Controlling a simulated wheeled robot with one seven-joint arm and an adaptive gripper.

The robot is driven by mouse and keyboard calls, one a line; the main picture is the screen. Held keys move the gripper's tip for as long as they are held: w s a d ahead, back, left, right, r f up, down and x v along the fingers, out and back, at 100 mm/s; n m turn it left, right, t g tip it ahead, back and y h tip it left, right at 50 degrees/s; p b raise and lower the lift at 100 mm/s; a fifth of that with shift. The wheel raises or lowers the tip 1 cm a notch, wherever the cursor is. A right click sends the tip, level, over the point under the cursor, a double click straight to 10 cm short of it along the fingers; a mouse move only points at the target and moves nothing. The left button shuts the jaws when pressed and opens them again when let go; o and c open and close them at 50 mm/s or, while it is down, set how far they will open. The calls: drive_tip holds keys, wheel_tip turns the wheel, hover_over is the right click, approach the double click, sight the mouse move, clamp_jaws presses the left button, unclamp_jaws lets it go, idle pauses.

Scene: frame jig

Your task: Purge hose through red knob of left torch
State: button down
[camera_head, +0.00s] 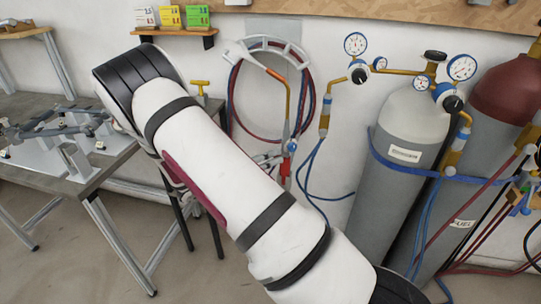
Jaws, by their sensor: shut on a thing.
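The torch (288,104) hangs upright on the wall, its copper tip bent toward the upper left and its brass tube running down. Blue and red parts show at its lower end, and the red knob (285,168) is low on the torch. My gripper (272,160) comes from behind my arm and reaches the torch's lower end from the left. Its fingers are small in view and partly hidden by my arm. They appear shut on the red knob, though the exact contact is hard to see.
Coiled red and blue hoses (234,100) hang from a wall hook behind the torch. A grey cylinder (400,130) with gauges and a red-topped cylinder (508,90) stand at right. A metal table (100,168) with jig parts stands at left. Blue hoses hang between torch and cylinders.

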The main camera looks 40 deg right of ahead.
drive_tip(key=n+p, duration=0.1)
drive_tip(key=n, duration=0.7)
drive_tip(key=shift+f+n, duration=0.1)
drive_tip(key=shift+n, duration=0.6)
drive_tip(key=c, duration=1.4)
unclamp_jaws()
drive_tip(key=w+a, duration=0.1)
drive_tip(key=a, duration=1.1)
drive_tip(key=shift+w, duration=0.25)
